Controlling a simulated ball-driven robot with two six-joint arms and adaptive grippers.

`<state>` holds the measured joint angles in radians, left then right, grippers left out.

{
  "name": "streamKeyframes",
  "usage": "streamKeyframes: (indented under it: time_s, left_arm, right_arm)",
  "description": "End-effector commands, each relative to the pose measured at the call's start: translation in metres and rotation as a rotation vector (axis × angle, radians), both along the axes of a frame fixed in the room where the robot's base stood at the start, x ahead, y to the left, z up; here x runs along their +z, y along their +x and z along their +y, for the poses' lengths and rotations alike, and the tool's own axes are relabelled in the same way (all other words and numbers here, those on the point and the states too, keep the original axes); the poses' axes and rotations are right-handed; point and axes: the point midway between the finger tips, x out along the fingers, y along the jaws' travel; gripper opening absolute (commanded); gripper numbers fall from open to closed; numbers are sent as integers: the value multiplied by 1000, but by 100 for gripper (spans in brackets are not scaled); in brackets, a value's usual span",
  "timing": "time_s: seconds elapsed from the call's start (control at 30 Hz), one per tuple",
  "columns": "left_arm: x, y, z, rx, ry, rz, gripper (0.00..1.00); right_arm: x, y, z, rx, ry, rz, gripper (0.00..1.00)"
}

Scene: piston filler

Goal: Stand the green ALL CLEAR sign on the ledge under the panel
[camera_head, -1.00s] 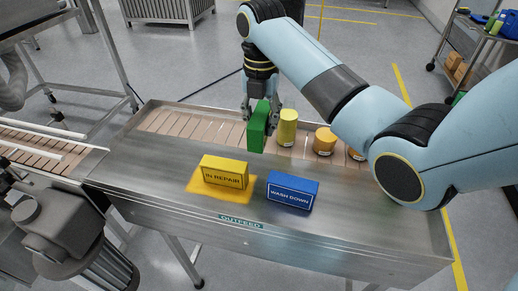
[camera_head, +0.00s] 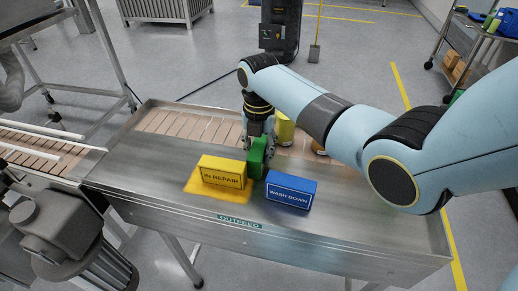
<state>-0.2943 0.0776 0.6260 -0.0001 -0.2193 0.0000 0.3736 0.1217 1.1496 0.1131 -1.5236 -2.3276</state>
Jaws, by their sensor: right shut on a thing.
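My right gripper (camera_head: 260,143) is shut on a green block (camera_head: 256,158), the sign. It holds the sign with a narrow side toward me, so no lettering shows. The sign is low over the metal ledge (camera_head: 330,238), just behind the gap between two other signs. Whether its bottom touches the ledge I cannot tell. The yellow IN REPAIR sign (camera_head: 222,171) stands to its left on a yellow patch (camera_head: 203,187). The blue WASH DOWN sign (camera_head: 291,190) stands to its right.
A yellow cylinder (camera_head: 285,131) and an orange jar (camera_head: 319,146) stand behind on the slatted belt (camera_head: 190,126), partly hidden by my right arm. The OUTFEED label (camera_head: 240,222) is on the front edge. The ledge left of the yellow patch is clear.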

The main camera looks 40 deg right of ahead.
Motion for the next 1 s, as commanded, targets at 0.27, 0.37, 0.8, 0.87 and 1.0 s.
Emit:
streamKeyframes:
  time_s: [0.27,0.37,0.8,0.87,1.0]
  left_arm:
    - [-1,-8,0,1,0,12,0]
    - [-2,-9,0,1,0,14,0]
    - [3,-9,2,0,2,14,0]
    - [3,-9,2,0,2,14,0]
    - [3,-9,2,0,2,14,0]
  right_arm:
    - [-2,0,0,0,0,1,58]
    - [-2,0,0,0,0,1,58]
    - [40,1,0,0,-2,-4,58]
    - [54,1,0,0,-1,-3,58]
    - [85,1,0,0,0,-3,58]
